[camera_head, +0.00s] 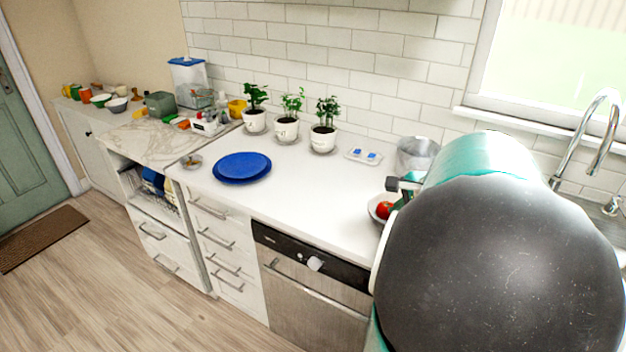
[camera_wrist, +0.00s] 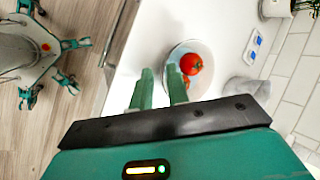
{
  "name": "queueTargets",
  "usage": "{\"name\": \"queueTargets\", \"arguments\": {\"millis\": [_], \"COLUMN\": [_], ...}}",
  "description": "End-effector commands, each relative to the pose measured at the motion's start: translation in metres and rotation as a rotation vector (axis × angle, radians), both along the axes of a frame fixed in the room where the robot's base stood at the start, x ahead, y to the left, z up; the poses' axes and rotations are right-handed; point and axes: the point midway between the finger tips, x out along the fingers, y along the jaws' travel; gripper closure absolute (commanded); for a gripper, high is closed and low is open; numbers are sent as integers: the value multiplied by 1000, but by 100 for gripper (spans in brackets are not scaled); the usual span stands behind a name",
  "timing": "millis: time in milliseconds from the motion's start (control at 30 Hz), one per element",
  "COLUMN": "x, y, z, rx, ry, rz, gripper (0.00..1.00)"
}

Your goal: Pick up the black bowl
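I cannot make out a clearly black bowl. At the far left in the head view, a small greyish bowl (camera_head: 117,105) stands beside a green-and-white bowl (camera_head: 100,101); its exact colour is too small to tell. My gripper (camera_wrist: 160,70) has its two green fingers apart with nothing between them. It is over the right part of the white counter, far from those bowls. A pale bowl (camera_wrist: 203,47) with red tomatoes (camera_wrist: 191,64) is by the right finger; whether they touch is unclear. In the head view my arm hides part of this bowl (camera_head: 373,207).
Blue plates (camera_head: 242,167) lie on the white counter (camera_head: 300,195). Several potted plants (camera_head: 323,127), a small white tray (camera_head: 363,156) and a translucent container (camera_head: 416,154) stand along the wall. The sink tap (camera_head: 597,125) is at right. Open floor (camera_head: 120,290) lies at left.

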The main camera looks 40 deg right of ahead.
Motion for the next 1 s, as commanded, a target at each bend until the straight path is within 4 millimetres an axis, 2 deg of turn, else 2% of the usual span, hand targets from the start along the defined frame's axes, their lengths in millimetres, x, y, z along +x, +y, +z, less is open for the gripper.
{"name": "queueTargets", "arguments": {"millis": [33, 100, 233, 367, 700, 1000], "x": [-11, -19, -27, -21, 17, 31], "y": [-18, -34, -49, -52, -57, -59], "z": [-3, -4, -6, -15, -65, -85], "rx": [37, 78, 115, 121, 121, 119], "ry": [-23, -51, -80, -83, -81, -81], "rz": [-87, -175, -257, -267, -263, -263], "gripper": [83, 83, 83, 83, 83, 83]}}
